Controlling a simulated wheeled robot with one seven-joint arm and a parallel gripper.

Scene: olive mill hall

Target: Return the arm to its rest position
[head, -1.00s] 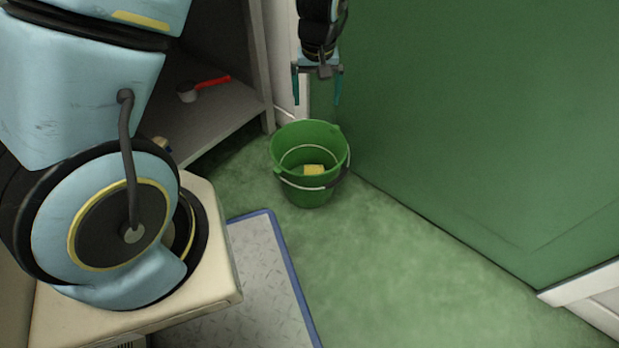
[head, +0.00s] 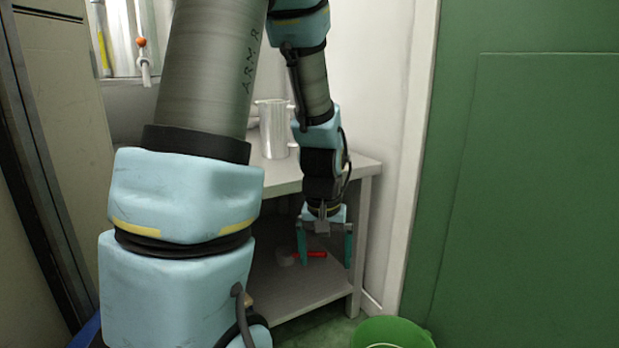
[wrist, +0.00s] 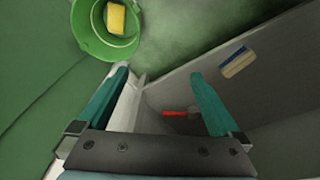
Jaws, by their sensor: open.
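My gripper (head: 325,246) hangs from my arm in front of the grey shelf table, fingers pointing down. Its two teal fingers are apart with nothing between them. In the wrist view my gripper (wrist: 158,100) is also open and empty. Behind the fingers, on the lower shelf, lies a tool with a red handle (head: 312,254); it also shows in the wrist view (wrist: 176,113).
A green bucket (head: 392,334) stands on the floor at the lower right; the wrist view shows a yellow sponge (wrist: 116,18) in it. A metal jug (head: 273,130) stands on the table top (head: 365,168). A green panel (head: 540,200) fills the right.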

